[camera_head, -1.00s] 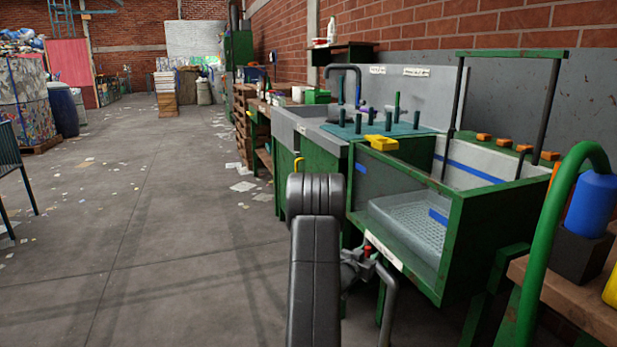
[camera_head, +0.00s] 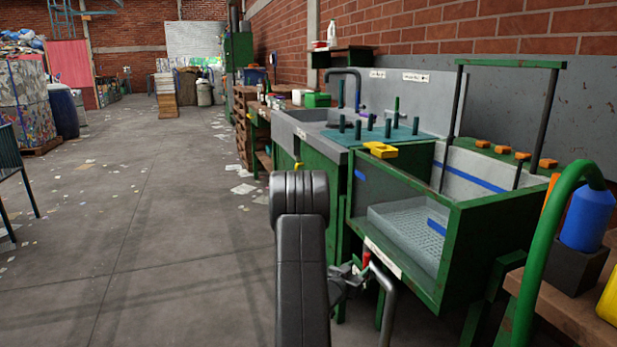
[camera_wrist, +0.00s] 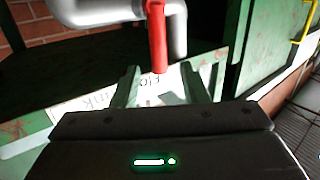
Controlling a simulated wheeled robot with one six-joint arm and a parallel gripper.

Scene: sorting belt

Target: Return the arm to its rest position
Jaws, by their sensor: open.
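My arm (camera_head: 300,260) is bent, with its black elbow raised in front of the green sink stand in the head view. My gripper (camera_head: 354,275) is low beside the stand, partly hidden behind my arm and close to a red valve handle (camera_head: 366,261) on a grey pipe. In the wrist view my gripper (camera_wrist: 172,88) shows two spread fingers with nothing held between them. The red handle (camera_wrist: 157,38) points down ahead of the fingers, apart from them as far as I can tell.
A green-framed basin (camera_head: 440,240) stands right of my arm, with a grey drain pipe (camera_head: 384,290) below it. A wooden bench (camera_head: 570,310) with a blue bottle (camera_head: 586,220) is at the right. The concrete floor (camera_head: 150,250) to the left is open, with scattered paper.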

